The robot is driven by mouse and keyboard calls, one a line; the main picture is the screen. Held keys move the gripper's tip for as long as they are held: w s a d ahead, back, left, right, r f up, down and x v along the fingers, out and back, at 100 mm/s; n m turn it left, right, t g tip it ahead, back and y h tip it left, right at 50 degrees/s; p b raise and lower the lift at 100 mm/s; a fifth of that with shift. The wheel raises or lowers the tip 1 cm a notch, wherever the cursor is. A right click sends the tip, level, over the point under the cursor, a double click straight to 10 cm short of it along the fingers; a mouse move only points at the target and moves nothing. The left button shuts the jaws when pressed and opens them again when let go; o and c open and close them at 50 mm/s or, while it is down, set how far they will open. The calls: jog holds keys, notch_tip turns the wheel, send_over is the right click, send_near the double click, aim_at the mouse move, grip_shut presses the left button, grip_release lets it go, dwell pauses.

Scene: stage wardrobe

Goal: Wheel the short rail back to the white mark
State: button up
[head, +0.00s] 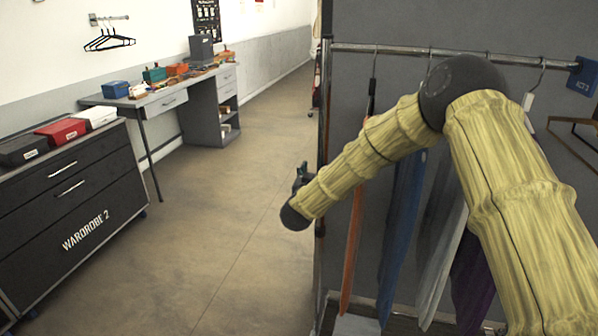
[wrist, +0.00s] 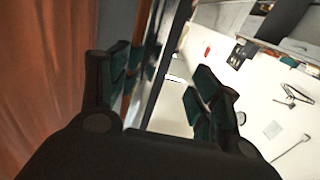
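The clothes rail (head: 400,48) stands at the right in the head view, with a chrome top bar, a dark upright (head: 325,130) at its left end and a grey panel behind. An orange garment (head: 354,215), a blue one (head: 402,230), and grey and purple ones hang from it. My gripper (head: 302,174) appears beside the left upright. In the wrist view my gripper (wrist: 160,85) is open. A dark upright (wrist: 168,50) shows between its fingers, apparently untouched; its depth is unclear. Orange cloth (wrist: 45,70) fills the left. I see no white mark on the floor.
A black drawer unit (head: 75,205) marked WARDROBE 2 stands at the left, with boxes on top. A grey desk (head: 160,100) with small items stands behind it. Empty hangers (head: 108,40) hang on the wall. The floor (head: 225,215) between is clear.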

jog(key=a, duration=0.2)
jog(key=w+a, duration=0.1)
jog(key=a, duration=0.1)
dwell(0.4)
jog(key=shift+s+d, duration=0.1)
jog(key=shift+d, duration=0.45)
jog(key=p+v, duration=0.1)
jog(key=v, duration=1.1)
jog(key=shift+p, duration=0.3)
dwell(0.3)
jog(key=shift+d, duration=0.1)
